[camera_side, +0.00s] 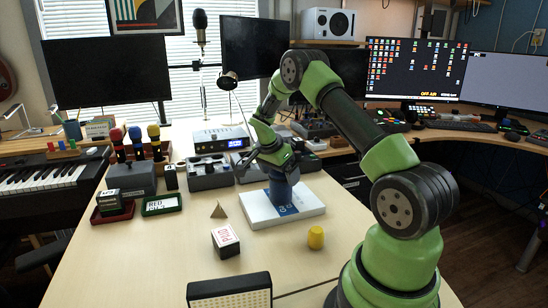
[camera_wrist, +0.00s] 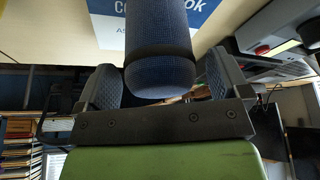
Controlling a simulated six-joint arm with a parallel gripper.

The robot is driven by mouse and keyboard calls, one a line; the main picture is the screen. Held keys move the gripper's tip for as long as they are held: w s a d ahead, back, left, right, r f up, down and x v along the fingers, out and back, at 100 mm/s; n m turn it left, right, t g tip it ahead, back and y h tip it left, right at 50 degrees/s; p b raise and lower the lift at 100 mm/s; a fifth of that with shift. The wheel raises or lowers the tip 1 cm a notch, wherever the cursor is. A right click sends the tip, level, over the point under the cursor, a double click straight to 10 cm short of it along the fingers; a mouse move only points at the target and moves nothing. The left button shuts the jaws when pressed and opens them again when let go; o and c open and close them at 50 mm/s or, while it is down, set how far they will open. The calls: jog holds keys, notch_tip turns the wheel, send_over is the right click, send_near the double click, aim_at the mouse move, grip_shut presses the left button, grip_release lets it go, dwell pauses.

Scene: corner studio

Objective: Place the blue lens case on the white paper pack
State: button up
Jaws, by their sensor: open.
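The blue lens case (camera_side: 281,191) is a dark blue cylinder and stands upright on the white paper pack (camera_side: 262,212) in the side view. The pack lies flat on the table and has a blue printed area. My gripper (camera_side: 279,171) is at the top of the case, pointing down. In the wrist view the fingers of my gripper (camera_wrist: 163,84) stand open on either side of the case (camera_wrist: 160,45), with a gap visible on each side. The pack (camera_wrist: 108,30) shows behind the case there.
A white box with red print (camera_side: 225,241), a yellow cylinder (camera_side: 315,238) and a small pyramid (camera_side: 218,211) stand near the pack. Grey devices (camera_side: 208,172) are behind it. The table's left front is clear.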

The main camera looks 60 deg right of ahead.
jog(key=a+r+n+t, duration=0.25)
jog(key=a+r, duration=0.75)
jog(key=r, duration=0.6)
jog(key=s+a+r+n+t+y, duration=0.2)
jog(key=s+a+n+t+y, duration=0.1)
jog(key=s+a+n, duration=0.4)
jog(key=s+a+r+n+t+y, duration=0.3)
jog(key=s+a+n, duration=0.5)
jog(key=a, duration=0.5)
jog(key=shift+s+a+r, duration=0.25)
jog(key=shift+s+r, duration=0.05)
jog(key=shift+r, duration=0.05)
